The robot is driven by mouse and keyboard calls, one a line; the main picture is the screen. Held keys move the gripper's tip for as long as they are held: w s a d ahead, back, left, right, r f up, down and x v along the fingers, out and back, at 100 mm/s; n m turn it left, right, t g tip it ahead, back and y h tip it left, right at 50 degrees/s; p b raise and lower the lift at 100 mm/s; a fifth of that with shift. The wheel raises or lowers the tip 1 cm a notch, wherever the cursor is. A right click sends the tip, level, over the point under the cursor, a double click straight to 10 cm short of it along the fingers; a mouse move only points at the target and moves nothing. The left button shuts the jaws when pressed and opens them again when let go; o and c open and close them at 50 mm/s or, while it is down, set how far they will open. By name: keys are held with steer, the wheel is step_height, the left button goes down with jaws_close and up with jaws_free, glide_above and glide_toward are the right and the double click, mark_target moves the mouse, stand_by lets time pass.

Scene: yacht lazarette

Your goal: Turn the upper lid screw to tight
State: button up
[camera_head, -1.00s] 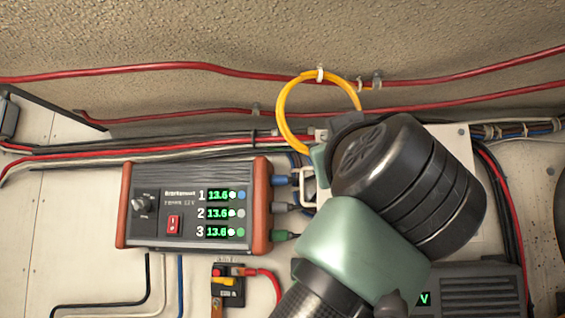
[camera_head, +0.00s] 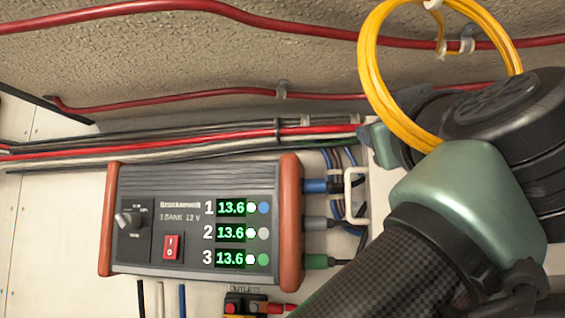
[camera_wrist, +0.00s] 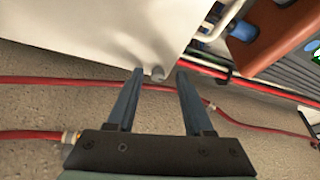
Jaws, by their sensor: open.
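In the wrist view, a pale lid (camera_wrist: 90,32) fills the upper left. A small grey screw (camera_wrist: 157,73) shows at its lower edge, near the corner. My gripper (camera_wrist: 159,71) is open, with its two long dark fingers apart. The screw appears between the fingertips, with a gap on either side; whether the tips are level with it in depth I cannot tell. The screw's slot and any tightness marks are too small to make out. In the head view my arm covers the screw and most of the lid.
A charger (camera_head: 195,222) with red-brown ends and three green 13.6 readings is on the wall, left of my arm. Blue, grey and green plugs leave its right side. A yellow cable loop (camera_head: 372,75) hangs close by my arm. Red cables (camera_head: 215,97) run above.

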steer(key=shift+s+r, duration=0.15)
steer(key=shift+s, duration=0.05)
steer(key=shift+c, duration=0.4)
jaws_close()
steer(key=shift+w+m, duration=0.1)
steer(key=shift+m, duration=0.3)
steer(key=m+g+h+p, duration=0.1)
steer(key=m+h+p, duration=0.1)
steer(key=m, duration=0.4)
steer(key=m+g+h+p, duration=0.2)
steer(key=m+h, duration=0.1)
steer(key=m, duration=0.3)
steer(key=a+r+m+g+h+p, duration=0.1)
steer(key=m+g+h+p, duration=0.1)
steer(key=m, duration=0.5)
steer(key=shift+w+h+p, duration=0.1)
steer(key=shift+h+p, duration=0.2)
steer(key=shift+h, duration=0.2)
steer(key=shift+m+g+p, duration=0.8)
steer(key=shift+m+p, duration=0.55)
steer(key=shift+m, duration=0.65)
steer(key=shift+f, duration=0.1)
